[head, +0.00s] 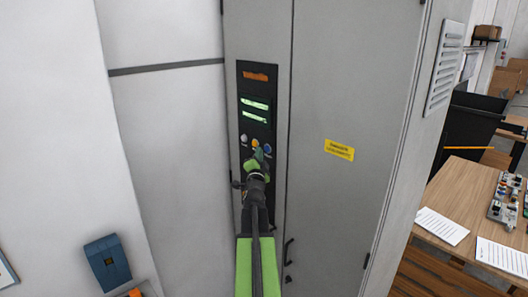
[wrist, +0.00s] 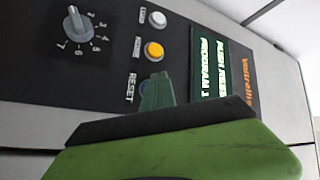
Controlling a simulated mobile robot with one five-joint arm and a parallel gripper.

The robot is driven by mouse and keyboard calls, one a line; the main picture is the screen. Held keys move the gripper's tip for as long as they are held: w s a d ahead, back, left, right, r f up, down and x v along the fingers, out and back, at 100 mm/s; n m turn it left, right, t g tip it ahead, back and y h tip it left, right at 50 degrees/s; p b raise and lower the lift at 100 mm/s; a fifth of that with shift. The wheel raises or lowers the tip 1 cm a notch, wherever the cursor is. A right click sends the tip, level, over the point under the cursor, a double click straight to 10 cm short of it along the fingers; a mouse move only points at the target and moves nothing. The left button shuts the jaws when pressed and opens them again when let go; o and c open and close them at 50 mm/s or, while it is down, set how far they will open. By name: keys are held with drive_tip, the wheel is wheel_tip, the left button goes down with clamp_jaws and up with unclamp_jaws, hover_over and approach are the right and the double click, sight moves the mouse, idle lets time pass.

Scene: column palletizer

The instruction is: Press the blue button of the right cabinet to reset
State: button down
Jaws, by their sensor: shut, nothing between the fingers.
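The grey cabinet (head: 340,75) stands straight ahead with a dark control panel (head: 245,97) on its narrow left door. A blue button (head: 267,148) sits at the right end of a row of buttons there. My gripper (head: 258,159) is shut and empty, with its green tip just below and left of the blue button in the head view. In the wrist view the shut fingertips (wrist: 157,93) lie over the spot beside the "RESET" label (wrist: 131,88) and mostly hide the button. I cannot tell whether the tip touches it.
A white button (wrist: 158,19) and an orange-yellow button (wrist: 153,51) are close to the fingers. A rotary dial (wrist: 77,23) and a lit green display (wrist: 211,65) share the panel. A wooden table (head: 465,195) with papers stands at right.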

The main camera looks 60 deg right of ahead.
drive_tip(key=shift+s+d, duration=0.1)
drive_tip(key=shift+d, duration=0.05)
idle(0.5)
drive_tip(key=shift+s+d, duration=0.2)
drive_tip(key=shift+d, duration=0.05)
drive_tip(key=shift+s+d, duration=0.15)
drive_tip(key=shift+d, duration=0.2)
idle(0.6)
idle(0.3)
drive_tip(key=shift+w+a, duration=0.25)
drive_tip(key=shift+a, duration=0.5)
drive_tip(key=a, duration=0.1)
drive_tip(key=w+a, duration=0.1)
drive_tip(key=a, duration=0.2)
drive_tip(key=shift+w+a, duration=0.3)
drive_tip(key=shift+a, duration=0.05)
idle(0.4)
